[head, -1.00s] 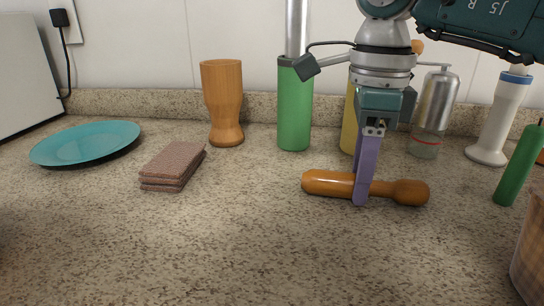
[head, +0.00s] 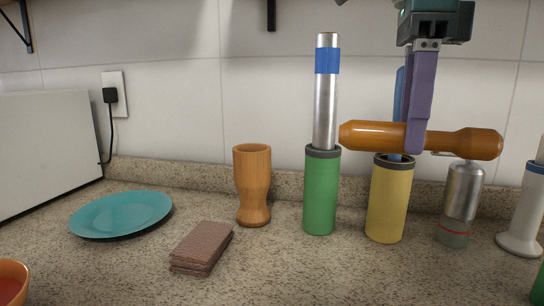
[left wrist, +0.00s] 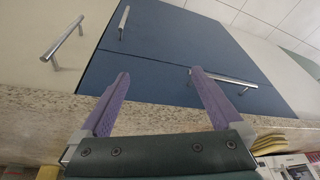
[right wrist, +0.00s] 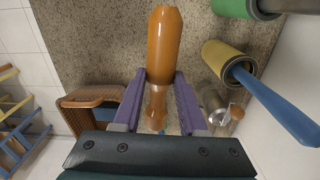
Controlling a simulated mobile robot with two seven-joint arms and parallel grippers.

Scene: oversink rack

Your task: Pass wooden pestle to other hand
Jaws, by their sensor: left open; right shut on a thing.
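The wooden pestle (head: 372,134) is held level above the counter in the head view, its thicker end to the left. My right gripper (head: 416,140) is shut around its middle, with purple fingers pointing down. In the right wrist view the pestle (right wrist: 163,48) lies between the fingers of my right gripper (right wrist: 158,90), thick end away from the camera. My left gripper (left wrist: 158,88) is open and empty in the left wrist view, in front of blue cabinet doors. It is not in the head view.
A wooden cup (head: 252,185), brown cloths (head: 202,247) and a teal plate (head: 121,214) are to the left. The front middle counter is clear.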

